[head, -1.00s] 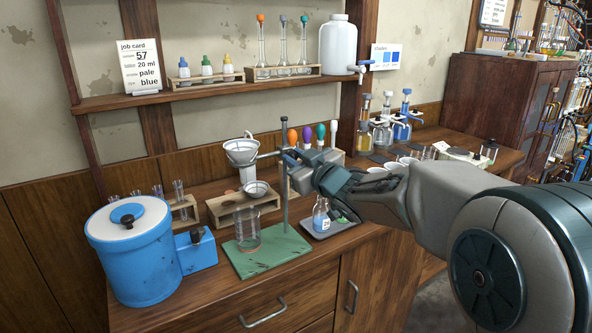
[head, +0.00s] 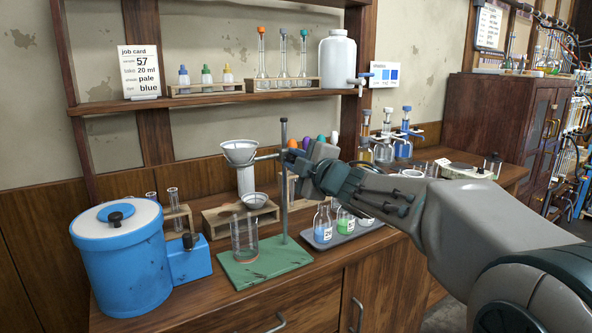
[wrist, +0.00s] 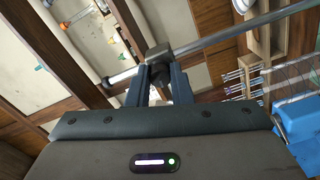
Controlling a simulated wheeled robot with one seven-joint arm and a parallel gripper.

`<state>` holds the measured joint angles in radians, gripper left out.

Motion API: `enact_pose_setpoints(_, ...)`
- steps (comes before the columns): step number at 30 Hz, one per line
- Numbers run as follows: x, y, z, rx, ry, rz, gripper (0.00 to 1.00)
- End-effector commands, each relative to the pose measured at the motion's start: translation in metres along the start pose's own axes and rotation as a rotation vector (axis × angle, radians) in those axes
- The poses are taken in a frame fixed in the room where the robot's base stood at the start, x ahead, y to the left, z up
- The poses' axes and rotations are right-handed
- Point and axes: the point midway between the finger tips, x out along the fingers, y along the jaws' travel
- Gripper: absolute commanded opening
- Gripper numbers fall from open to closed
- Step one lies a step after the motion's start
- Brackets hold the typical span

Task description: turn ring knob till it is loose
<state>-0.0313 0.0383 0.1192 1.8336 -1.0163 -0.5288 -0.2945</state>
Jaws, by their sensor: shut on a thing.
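The retort stand has a green base (head: 268,262) and an upright metal rod (head: 284,215). A ring arm (head: 267,156) reaches left from the rod and carries a white funnel (head: 240,148). My gripper (head: 292,160) is at the rod at ring height, coming from the right. In the wrist view my two fingers (wrist: 160,72) are closed on a small dark piece at the clamp, the ring knob (wrist: 157,54), beside the rod (wrist: 235,32). The knob is mostly hidden by my fingers, so its looseness cannot be told. The ring looks level.
A glass beaker (head: 244,238) stands on the green base. A grey tray (head: 345,238) with several small bottles is right of the stand, under my arm. A blue tub (head: 118,265) stands left. A wooden rack (head: 240,222) is behind the beaker. The shelf (head: 215,98) runs above.

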Motion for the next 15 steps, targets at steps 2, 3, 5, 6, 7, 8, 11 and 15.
enact_pose_setpoints(2,0.0001,-0.0029,0.0004,-0.070,0.001,0.001,0.00)
enact_pose_setpoints(3,0.0001,-0.0030,0.0004,-0.105,0.001,0.001,0.00)
enact_pose_setpoints(5,0.0001,-0.0030,0.0003,-0.155,0.002,0.001,0.00)
enact_pose_setpoints(6,0.0001,-0.0028,0.0002,-0.187,0.002,0.001,0.00)
enact_pose_setpoints(7,0.0001,-0.0025,0.0001,-0.210,0.002,0.001,0.00)
enact_pose_setpoints(8,0.0001,-0.0023,0.0000,-0.231,0.002,0.002,0.00)
enact_pose_setpoints(11,0.0001,-0.0023,0.0000,-0.299,0.002,0.001,0.00)
enact_pose_setpoints(15,0.0000,-0.0016,-0.0001,-0.371,0.001,0.000,0.00)
